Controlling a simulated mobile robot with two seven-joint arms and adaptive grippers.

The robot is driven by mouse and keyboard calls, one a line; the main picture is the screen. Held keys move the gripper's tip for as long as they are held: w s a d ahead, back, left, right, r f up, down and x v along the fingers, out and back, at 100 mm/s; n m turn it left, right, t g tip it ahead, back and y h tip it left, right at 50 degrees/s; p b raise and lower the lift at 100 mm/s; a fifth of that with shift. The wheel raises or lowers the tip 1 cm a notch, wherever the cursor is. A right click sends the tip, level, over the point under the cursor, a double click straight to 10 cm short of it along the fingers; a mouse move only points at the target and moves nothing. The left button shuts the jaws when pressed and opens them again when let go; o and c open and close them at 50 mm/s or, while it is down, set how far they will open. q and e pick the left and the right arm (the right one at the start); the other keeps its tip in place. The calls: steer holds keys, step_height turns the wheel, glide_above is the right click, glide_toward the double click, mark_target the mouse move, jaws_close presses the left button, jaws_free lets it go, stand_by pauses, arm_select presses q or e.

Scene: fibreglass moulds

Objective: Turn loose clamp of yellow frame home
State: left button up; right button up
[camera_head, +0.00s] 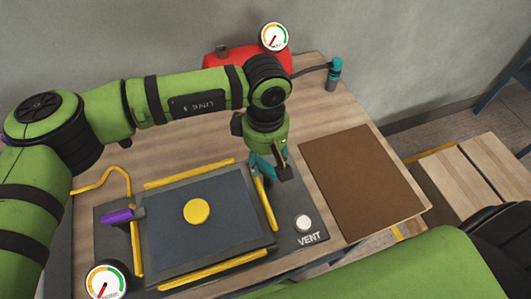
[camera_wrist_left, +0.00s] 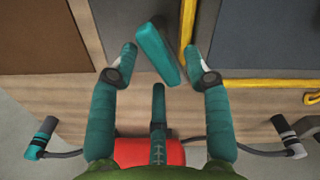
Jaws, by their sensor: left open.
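The yellow frame (camera_head: 205,261) lies around a dark blue-grey sheet with a yellow disc (camera_head: 197,211). A teal clamp lever (camera_head: 262,165) is at the frame's far right corner. In the left wrist view the teal lever (camera_wrist_left: 158,54) stands at a slant to the yellow frame bar (camera_wrist_left: 188,20). A purple clamp (camera_head: 118,215) sits at the frame's left side. My left gripper (camera_head: 276,172) points down over the far right corner. Its open fingers (camera_wrist_left: 165,65) are either side of the teal lever, which it does not grip. My right gripper is out of view.
A brown board (camera_head: 362,182) lies right of the frame. A white VENT button (camera_head: 303,223) is at the near right. A gauge (camera_head: 107,281) is at the near left. A red tank (camera_head: 222,60) and a teal-capped post (camera_head: 335,72) stand behind.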

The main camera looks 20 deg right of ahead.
arm_select(q)
jaws_close()
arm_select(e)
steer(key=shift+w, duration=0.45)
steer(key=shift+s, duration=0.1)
